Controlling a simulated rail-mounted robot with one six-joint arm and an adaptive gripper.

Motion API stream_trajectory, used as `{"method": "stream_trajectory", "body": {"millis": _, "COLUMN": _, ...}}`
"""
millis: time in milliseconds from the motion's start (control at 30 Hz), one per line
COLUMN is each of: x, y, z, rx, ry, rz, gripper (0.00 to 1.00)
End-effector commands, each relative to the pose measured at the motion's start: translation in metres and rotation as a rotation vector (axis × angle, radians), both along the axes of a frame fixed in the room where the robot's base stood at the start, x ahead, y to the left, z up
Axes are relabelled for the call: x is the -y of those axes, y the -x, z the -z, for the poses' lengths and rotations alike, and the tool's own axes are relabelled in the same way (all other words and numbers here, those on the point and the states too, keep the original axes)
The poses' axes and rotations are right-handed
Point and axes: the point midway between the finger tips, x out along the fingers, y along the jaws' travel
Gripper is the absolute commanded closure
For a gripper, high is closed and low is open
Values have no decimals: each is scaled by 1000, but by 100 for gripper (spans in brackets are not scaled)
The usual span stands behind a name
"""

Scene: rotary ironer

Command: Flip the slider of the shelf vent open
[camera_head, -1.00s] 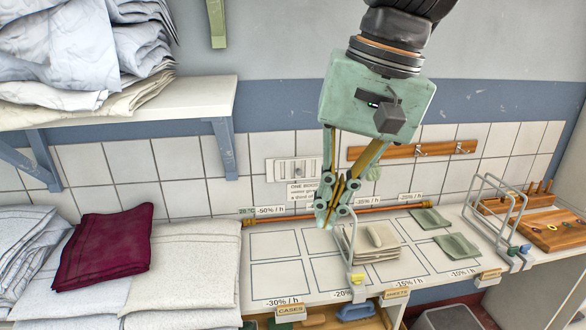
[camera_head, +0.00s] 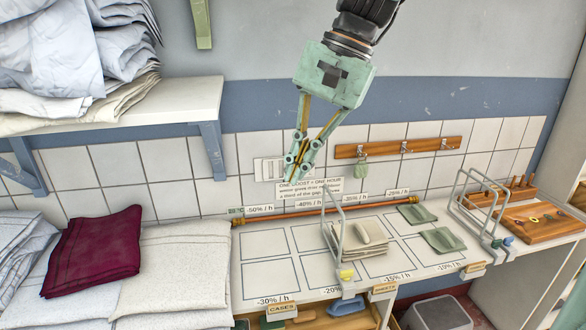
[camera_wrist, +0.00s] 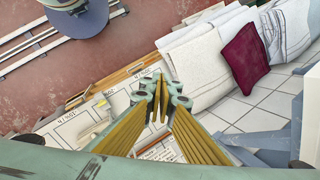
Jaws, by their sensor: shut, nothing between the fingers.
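The shelf vent (camera_head: 266,169) is a small white slotted plate on the tiled wall, above the back of the shelf top. Its right part is hidden behind my fingers, and I cannot make out its slider or its position. My gripper (camera_head: 294,170) is shut and empty, pointing down in front of the vent's right side; I cannot tell whether it touches. In the wrist view the closed fingertips of my gripper (camera_wrist: 160,98) show over the shelf, and the vent is not identifiable there.
A notice card (camera_head: 318,187) sits just below the vent. A copper pipe (camera_head: 290,214) runs along the shelf's back. A wire stand (camera_head: 340,240) and folded cloths (camera_head: 372,240) stand in front. A hook rail (camera_head: 398,148) is to the right, a linen shelf (camera_head: 150,108) upper left.

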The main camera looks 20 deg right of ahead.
Motion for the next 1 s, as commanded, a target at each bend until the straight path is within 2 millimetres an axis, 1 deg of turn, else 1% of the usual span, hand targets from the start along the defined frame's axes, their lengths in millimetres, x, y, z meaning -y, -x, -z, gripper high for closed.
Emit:
{"method": "stream_trajectory", "body": {"millis": 100, "x": 5, "y": -16, "z": 0, "rx": -22, "ry": -27, "rz": 36, "gripper": 100}}
{"method": "stream_trajectory", "body": {"millis": 533, "x": 22, "y": -71, "z": 3, "rx": -86, "ry": -125, "rz": 160, "gripper": 100}}
{"method": "stream_trajectory", "body": {"millis": 1000, "x": 48, "y": -130, "z": 12, "rx": -156, "ry": -235, "rz": 292, "gripper": 100}}
